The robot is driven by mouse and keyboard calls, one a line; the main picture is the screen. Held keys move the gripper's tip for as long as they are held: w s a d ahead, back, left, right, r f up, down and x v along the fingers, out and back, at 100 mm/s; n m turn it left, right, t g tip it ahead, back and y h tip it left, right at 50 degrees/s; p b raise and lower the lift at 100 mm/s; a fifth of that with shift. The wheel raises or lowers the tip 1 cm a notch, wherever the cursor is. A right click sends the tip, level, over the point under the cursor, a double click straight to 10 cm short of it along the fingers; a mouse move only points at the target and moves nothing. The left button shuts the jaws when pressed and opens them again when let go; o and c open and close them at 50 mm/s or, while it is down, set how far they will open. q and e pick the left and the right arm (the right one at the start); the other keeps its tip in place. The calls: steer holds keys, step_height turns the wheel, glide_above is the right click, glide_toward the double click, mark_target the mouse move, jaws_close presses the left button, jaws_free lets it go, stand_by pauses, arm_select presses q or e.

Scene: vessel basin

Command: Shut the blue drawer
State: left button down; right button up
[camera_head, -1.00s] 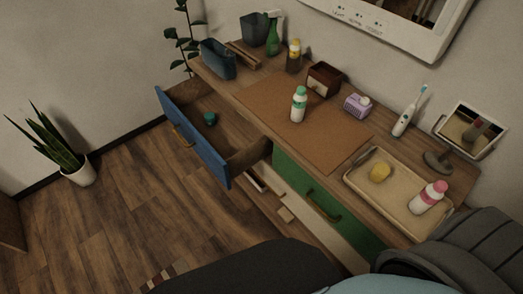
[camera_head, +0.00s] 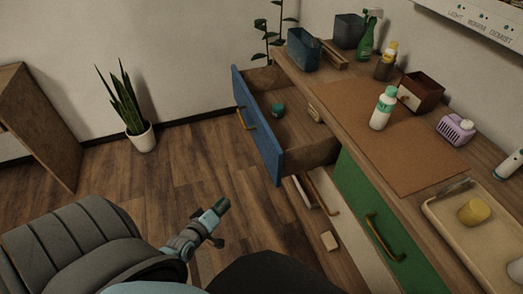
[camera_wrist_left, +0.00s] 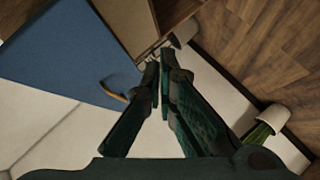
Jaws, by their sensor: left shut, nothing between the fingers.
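The blue drawer (camera_head: 258,130) is pulled out from the left end of the wooden cabinet, with a brass handle (camera_head: 245,118) on its front. A small teal object (camera_head: 277,110) and a light wooden block (camera_head: 314,115) are inside it. My left gripper (camera_head: 222,205) is shut and empty, in front of the drawer and apart from it, over the floor. In the left wrist view, the shut fingers (camera_wrist_left: 160,65) appear beside the blue drawer front (camera_wrist_left: 65,45) and its handle (camera_wrist_left: 114,91). My right gripper is not in view.
A green drawer front (camera_head: 370,210) is right of the blue drawer. Below is an open lower compartment with small items. Bottles and boxes stand on the countertop (camera_head: 400,145). A potted plant (camera_head: 140,135) stands by the wall. The floor (camera_head: 180,175) before the drawer is clear.

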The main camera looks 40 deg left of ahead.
mark_target(262, 141)
arm_select(q)
steer(key=w+a+r+n+t+y+b, duration=0.1)
steer(key=w+a+r+n+t+b, duration=0.1)
steer(key=w+r+n+t+b, duration=0.45)
steer(key=shift+g, duration=0.85)
steer(key=w, duration=0.4)
steer(key=w+r, duration=0.1)
steer(key=w, duration=0.3)
steer(key=w+d+r, duration=0.1)
steer(key=w, duration=0.3)
steer(key=shift+w+d+r, duration=0.1)
steer(key=shift+r, duration=0.1)
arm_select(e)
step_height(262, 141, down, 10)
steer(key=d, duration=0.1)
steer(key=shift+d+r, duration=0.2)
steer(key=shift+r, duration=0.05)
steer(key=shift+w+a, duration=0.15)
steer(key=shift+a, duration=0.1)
arm_select(q)
steer(key=shift+w, duration=0.1)
